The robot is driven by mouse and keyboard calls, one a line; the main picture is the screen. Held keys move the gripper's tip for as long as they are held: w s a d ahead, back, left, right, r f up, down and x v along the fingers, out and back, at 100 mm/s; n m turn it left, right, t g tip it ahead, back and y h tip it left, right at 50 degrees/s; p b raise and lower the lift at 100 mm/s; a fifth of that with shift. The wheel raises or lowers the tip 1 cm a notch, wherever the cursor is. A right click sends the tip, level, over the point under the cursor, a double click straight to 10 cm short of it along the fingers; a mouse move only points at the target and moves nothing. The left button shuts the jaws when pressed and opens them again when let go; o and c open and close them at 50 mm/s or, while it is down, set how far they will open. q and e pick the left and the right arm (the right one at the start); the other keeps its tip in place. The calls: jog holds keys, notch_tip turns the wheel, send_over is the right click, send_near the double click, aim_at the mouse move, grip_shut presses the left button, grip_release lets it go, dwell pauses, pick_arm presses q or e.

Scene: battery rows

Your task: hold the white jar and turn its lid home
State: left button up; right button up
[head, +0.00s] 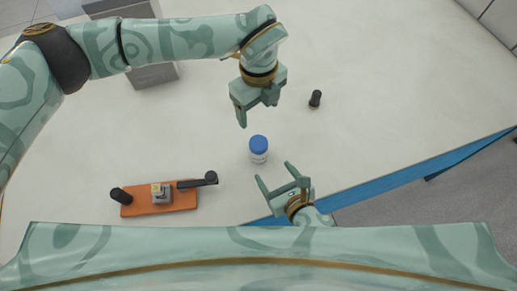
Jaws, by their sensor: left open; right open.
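The white jar (259,157) stands on the pale table near the middle of the head view. A blue lid (258,143) sits on its top; I cannot tell how far it is turned. My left gripper (259,116) is open and empty, above the jar in the picture and apart from it. My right gripper (272,172) is open and empty, just below and to the right of the jar, with its fingers pointing up toward it. Neither gripper visibly touches the jar.
A small black object (315,99) stands right of my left gripper. An orange board (184,204) with black fittings and a small metal block (161,193) lies at lower left. A grey box (152,75) stands behind my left arm. The table's blue edge (400,178) runs at right.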

jog(key=shift+v, duration=2.25)
